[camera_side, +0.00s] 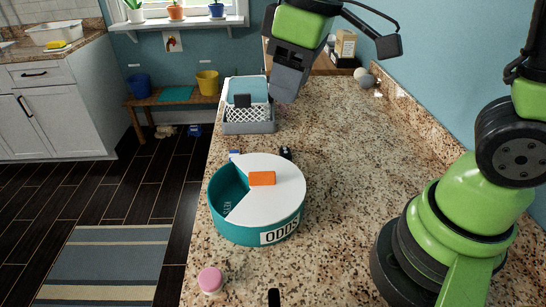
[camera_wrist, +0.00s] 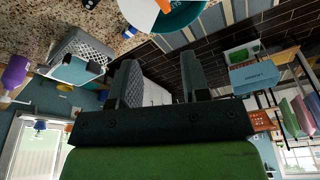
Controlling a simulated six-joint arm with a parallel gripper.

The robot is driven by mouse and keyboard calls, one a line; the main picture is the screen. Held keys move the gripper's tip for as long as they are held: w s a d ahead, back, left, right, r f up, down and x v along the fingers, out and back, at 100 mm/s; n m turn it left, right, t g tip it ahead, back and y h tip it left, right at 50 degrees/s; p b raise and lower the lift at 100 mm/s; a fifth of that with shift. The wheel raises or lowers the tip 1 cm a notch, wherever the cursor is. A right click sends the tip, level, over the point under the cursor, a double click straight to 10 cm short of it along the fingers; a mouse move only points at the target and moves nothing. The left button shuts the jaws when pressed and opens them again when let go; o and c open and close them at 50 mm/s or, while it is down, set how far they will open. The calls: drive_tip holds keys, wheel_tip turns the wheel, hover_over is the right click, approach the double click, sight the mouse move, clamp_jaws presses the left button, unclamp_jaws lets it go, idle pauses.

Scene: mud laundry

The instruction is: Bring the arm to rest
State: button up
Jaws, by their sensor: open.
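My gripper (camera_side: 286,84) hangs raised over the far part of the granite counter (camera_side: 350,135), in front of and right of the grey basket in the side view. In the wrist view its two dark fingers (camera_wrist: 158,75) stand well apart, and nothing shows held between them. My green and black arm comes in from the right of the side view; its middle part is out of frame.
A round teal tub (camera_side: 240,235) marked ODDS has a white partial lid with an orange block (camera_side: 262,178) on it. A grey basket (camera_side: 248,127) stands behind. A pink-topped jar (camera_side: 210,280) stands at the front. The counter's right middle is clear.

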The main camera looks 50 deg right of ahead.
drive_tip(key=s+d+r+m+t, duration=0.1)
drive_tip(key=s+r+m+t, duration=0.1)
drive_tip(key=s+m, duration=0.2)
drive_tip(key=s+d+r+m+t+y, duration=0.1)
drive_tip(key=s+r+m+t, duration=0.1)
drive_tip(key=s, duration=0.5)
drive_tip(key=r+m, duration=0.1)
drive_tip(key=m, duration=0.1)
drive_tip(key=shift+s+d+r+m+t, duration=0.25)
drive_tip(key=shift+s+m+t, duration=0.05)
drive_tip(key=shift+s+t, duration=0.1)
